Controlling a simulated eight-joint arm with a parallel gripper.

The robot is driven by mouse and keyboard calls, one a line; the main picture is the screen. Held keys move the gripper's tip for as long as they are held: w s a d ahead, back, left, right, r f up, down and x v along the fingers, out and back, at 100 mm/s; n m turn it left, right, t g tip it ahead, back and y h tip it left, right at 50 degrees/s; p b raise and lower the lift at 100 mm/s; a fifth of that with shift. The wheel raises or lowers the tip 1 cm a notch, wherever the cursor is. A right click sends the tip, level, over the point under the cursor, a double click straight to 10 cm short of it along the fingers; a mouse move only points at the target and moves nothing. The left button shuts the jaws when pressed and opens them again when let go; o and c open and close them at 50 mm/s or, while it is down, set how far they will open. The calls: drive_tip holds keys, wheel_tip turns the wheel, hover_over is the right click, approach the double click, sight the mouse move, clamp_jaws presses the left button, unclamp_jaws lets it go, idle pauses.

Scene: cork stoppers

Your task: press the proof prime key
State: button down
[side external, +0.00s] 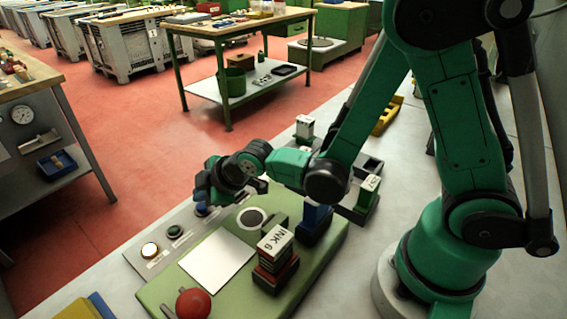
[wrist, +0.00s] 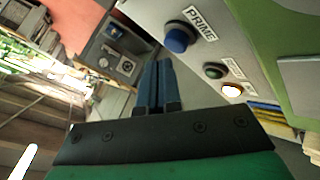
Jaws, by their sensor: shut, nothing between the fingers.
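The prime key is a blue round button (wrist: 178,40) on a grey strip, beside a label reading PRIME (wrist: 200,24). In the side view the blue button (side external: 202,209) shows partly below my gripper (side external: 212,187). In the wrist view my gripper's two blue fingers (wrist: 157,62) are shut together with nothing between them. Their tips lie left of the blue button in that picture and look apart from it. The side view does not show the gap between fingers and button clearly.
On the same strip are a dark green button (side external: 175,232) and a lit pale button (side external: 149,250). Beside it, a green press bed (side external: 160,290) carries a white sheet (side external: 217,258), a red knob (side external: 194,304) and a block marked INK 6 (side external: 275,242).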

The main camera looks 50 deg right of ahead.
drive_tip(key=shift+r, duration=0.2)
drive_tip(key=shift+r, duration=2.5)
drive_tip(key=s+d+r+m+g+h, duration=0.1)
drive_tip(key=s+d+r+m, duration=0.3)
drive_tip(key=s+d+m, duration=0.4)
drive_tip(key=s+m+g, duration=0.1)
drive_tip(key=s+m, duration=0.2)
drive_tip(key=shift+s+d+h, duration=0.25)
drive_tip(key=shift+d+h, duration=0.1)
drive_tip(key=shift+h, duration=0.05)
drive_tip(key=shift+r, duration=0.15)
